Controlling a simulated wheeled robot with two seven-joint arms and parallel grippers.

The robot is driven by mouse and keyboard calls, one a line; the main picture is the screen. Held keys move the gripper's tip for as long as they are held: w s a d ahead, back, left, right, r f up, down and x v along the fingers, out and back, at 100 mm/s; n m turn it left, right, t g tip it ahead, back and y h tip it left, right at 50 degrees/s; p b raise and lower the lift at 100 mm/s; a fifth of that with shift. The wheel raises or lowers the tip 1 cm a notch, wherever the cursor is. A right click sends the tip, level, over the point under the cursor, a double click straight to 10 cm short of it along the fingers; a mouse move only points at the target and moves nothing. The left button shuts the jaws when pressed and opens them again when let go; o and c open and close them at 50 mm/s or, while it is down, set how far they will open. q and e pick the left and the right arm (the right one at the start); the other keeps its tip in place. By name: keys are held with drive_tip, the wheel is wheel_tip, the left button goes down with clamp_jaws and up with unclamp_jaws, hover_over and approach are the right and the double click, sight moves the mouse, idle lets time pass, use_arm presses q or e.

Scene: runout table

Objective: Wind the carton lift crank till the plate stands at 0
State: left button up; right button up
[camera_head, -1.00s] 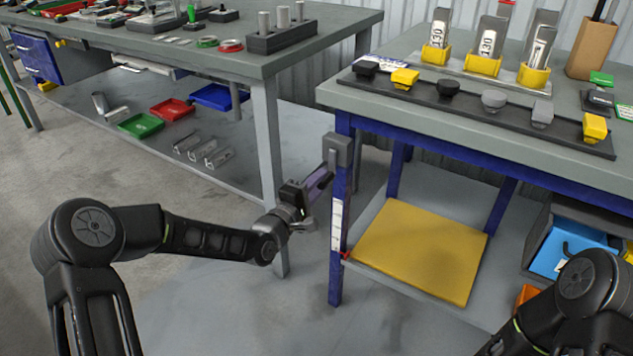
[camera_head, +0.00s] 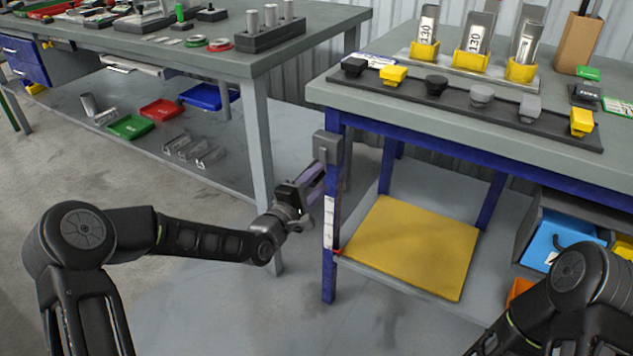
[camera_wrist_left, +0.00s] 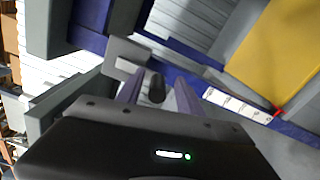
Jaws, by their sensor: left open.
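The carton lift crank sits at a grey box (camera_head: 327,147) on the blue leg of the right table. My left gripper (camera_head: 318,180) is beside that leg, just below the box. In the left wrist view its purple-grey fingers (camera_wrist_left: 158,95) are open, one on each side of the handle; contact cannot be told. The yellow plate (camera_head: 410,245) lies low under the table. A white scale strip (camera_head: 329,222) with a red pointer (camera_head: 336,252) runs down the leg; its numbers are unreadable.
The right table (camera_head: 390,110) carries a dark strip of knobs and yellow holders. The left table (camera_head: 190,60) has a lower shelf with coloured trays. A blue bin (camera_head: 553,245) is under the right table. My right arm shows at lower right; its gripper is out of view.

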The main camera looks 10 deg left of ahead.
use_arm(q)
drive_tip(key=shift+a, duration=0.15)
drive_tip(key=shift+s+a, duration=0.3)
drive_tip(key=shift+s, duration=0.1)
drive_tip(key=p+v, duration=0.1)
drive_tip(key=v, duration=0.5)
drive_tip(key=shift+s, duration=0.4)
